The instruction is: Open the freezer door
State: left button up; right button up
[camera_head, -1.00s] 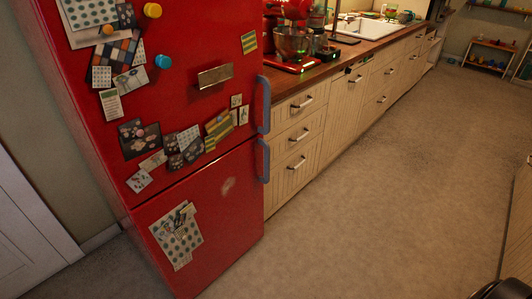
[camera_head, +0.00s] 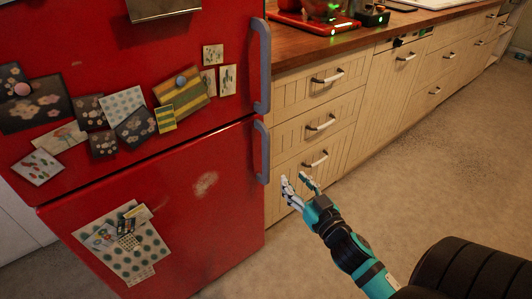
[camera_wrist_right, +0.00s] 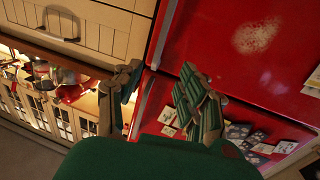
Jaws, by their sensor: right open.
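The red freezer door (camera_head: 190,215) is the lower door of the red fridge and is shut, with a grey vertical handle (camera_head: 262,152) at its upper right edge. My right gripper (camera_head: 297,180) is open and empty, just right of and slightly below this handle, apart from it in the picture. In the right wrist view the open fingers (camera_wrist_right: 160,88) are near the cabinet-side edge of the red doors, and the freezer door (camera_wrist_right: 235,65) shows with its pale worn patch. My left gripper is not in view.
The upper fridge door (camera_head: 110,60) is shut, with its own grey handle (camera_head: 260,65) just above and several cards on it. Wooden drawers (camera_head: 320,125) stand close on the right under a brown countertop (camera_head: 300,45). The floor (camera_head: 420,180) in front is clear.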

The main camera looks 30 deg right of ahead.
aim_at(267, 148)
jog(key=w, duration=0.5)
jog(key=w+d, duration=0.1)
jog(key=w, duration=0.4)
jog(key=w+b, duration=0.1)
jog(key=w, duration=0.4)
jog(key=shift+w+d, duration=0.3)
jog(key=shift+d, duration=0.05)
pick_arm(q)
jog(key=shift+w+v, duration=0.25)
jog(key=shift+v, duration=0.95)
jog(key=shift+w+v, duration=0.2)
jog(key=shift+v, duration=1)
pick_arm(e)
jog(key=shift+w, duration=0.5)
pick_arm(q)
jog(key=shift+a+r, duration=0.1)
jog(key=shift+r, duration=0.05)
pick_arm(e)
grip_shut()
